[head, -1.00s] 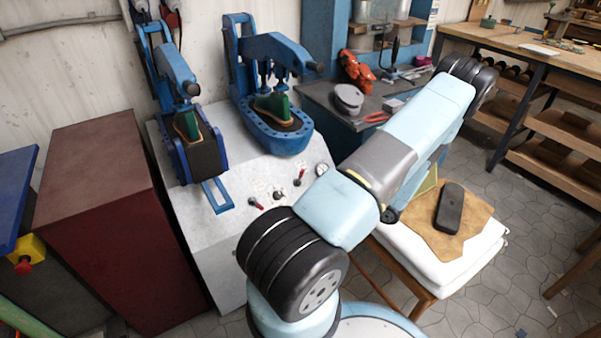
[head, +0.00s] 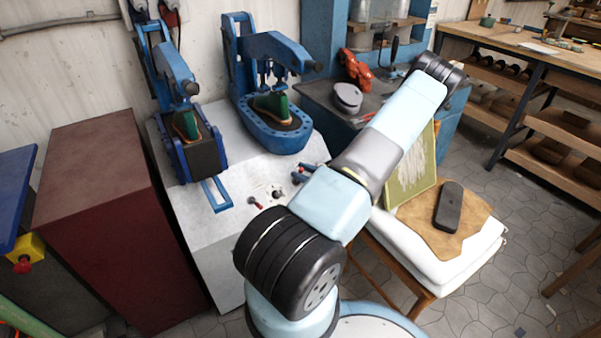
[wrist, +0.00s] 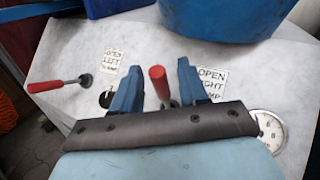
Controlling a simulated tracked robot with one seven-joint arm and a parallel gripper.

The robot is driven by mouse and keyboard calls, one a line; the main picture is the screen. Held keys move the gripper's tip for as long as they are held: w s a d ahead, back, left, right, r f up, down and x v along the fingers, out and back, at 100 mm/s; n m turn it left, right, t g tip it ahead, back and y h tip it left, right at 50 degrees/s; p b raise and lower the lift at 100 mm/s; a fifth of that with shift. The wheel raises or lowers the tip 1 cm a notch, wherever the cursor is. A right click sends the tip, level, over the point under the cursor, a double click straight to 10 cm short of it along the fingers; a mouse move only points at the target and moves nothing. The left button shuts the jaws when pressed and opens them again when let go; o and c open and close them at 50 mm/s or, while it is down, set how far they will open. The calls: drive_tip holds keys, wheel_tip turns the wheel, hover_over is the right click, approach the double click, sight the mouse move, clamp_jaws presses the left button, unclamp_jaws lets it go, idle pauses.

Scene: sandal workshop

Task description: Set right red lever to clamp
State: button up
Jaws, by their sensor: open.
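The right red lever (wrist: 158,82) stands between the two blue fingers of my gripper (wrist: 157,78) in the wrist view. The gripper is open, with a gap visible on both sides of the lever handle. A label with "OPEN" and a partly covered "RIGHT" (wrist: 213,78) is just right of the right finger. The left red lever (wrist: 55,85) points left, beside its "OPEN LEFT" label (wrist: 112,58). The left lever (head: 253,201) stays visible.
A round gauge (wrist: 268,130) is close to the right of my gripper. Two blue presses, left (head: 200,155) and right (head: 270,138), stand above the grey panel (head: 220,240). A dark red cabinet (head: 95,220) is left, and a white cushioned stool (head: 425,270) right.

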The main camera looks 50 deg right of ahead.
drive_tip(key=shift+w, duration=0.2)
drive_tip(key=shift+c, duration=0.4)
clamp_jaws()
